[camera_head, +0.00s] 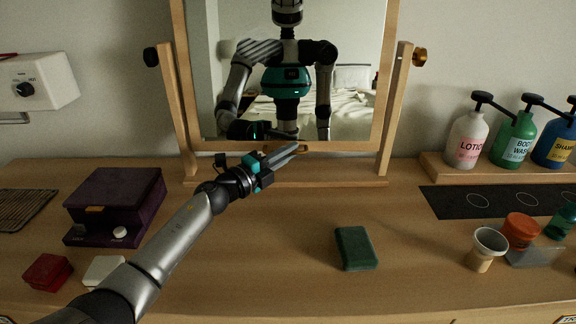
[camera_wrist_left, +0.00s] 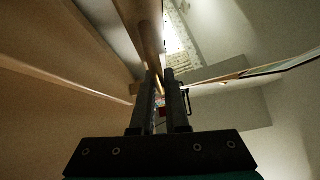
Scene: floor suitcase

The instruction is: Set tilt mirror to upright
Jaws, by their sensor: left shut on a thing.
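The tilt mirror (camera_head: 205,128) hangs in a wooden stand (camera_head: 396,110) at the back of the counter. Its top is out of view, and I cannot tell its exact tilt. A dark knob (camera_head: 151,57) and a brass knob (camera_head: 419,57) sit at the stand's sides. My left gripper (camera_head: 297,149) is at the middle of the mirror's lower frame edge, shut on it. The fingers hide the exact contact. In the left wrist view the fingertips (camera_wrist_left: 160,73) are close together against a wooden part (camera_wrist_left: 150,38). My right gripper is not directly in view.
A purple box (camera_head: 115,200), red box (camera_head: 47,271) and white block (camera_head: 104,269) stand left. A green sponge (camera_head: 356,248) lies in front. Pump bottles (camera_head: 467,140) stand on a raised shelf at right, with cups (camera_head: 487,247) before them. The counter's middle is mostly clear.

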